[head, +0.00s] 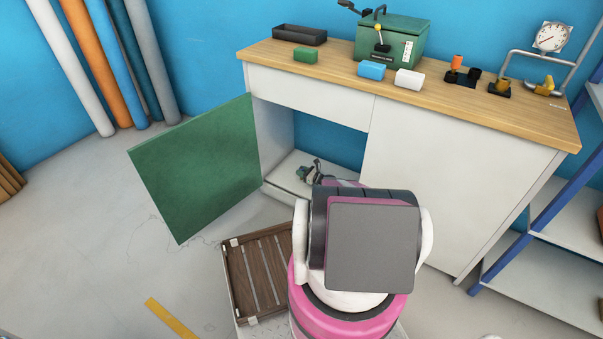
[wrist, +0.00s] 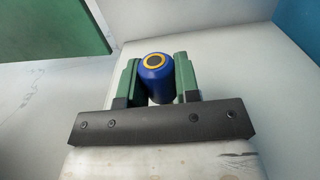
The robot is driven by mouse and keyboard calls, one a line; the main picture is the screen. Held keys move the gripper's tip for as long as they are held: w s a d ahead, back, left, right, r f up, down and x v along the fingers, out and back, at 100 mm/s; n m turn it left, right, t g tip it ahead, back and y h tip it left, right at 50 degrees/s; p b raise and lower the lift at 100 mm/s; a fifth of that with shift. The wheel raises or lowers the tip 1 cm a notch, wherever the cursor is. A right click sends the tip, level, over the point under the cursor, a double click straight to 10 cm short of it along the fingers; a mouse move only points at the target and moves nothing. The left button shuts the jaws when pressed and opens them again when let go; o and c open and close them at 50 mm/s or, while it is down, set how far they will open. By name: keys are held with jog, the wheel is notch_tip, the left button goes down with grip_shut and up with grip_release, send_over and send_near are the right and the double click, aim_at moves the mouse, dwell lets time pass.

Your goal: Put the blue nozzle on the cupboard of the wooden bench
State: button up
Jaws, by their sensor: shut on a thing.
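The blue nozzle (wrist: 157,82) is a short blue cylinder with a yellow ring around a dark hole at its end. My gripper (wrist: 158,85) is shut on it, with one green finger on each side. In the head view my gripper (head: 312,172) is small, at the opening of the cupboard (head: 300,163) of the wooden bench (head: 335,70). My arm hides part of the cupboard there. The cupboard's green door (head: 200,165) stands open to the left. In the wrist view a pale surface (wrist: 240,75) lies beneath and around the nozzle. I cannot tell whether the nozzle touches it.
The bench top carries a black tray (head: 299,35), a green toolbox (head: 391,42), green, blue and white blocks, and small fittings. A slatted wooden crate (head: 258,270) is on the left beside my arm. Blue-framed shelves (head: 540,240) stand at the right.

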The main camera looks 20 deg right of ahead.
jog(key=shift+f, duration=0.2)
jog(key=o, duration=0.9)
jog(key=shift+o, duration=0.2)
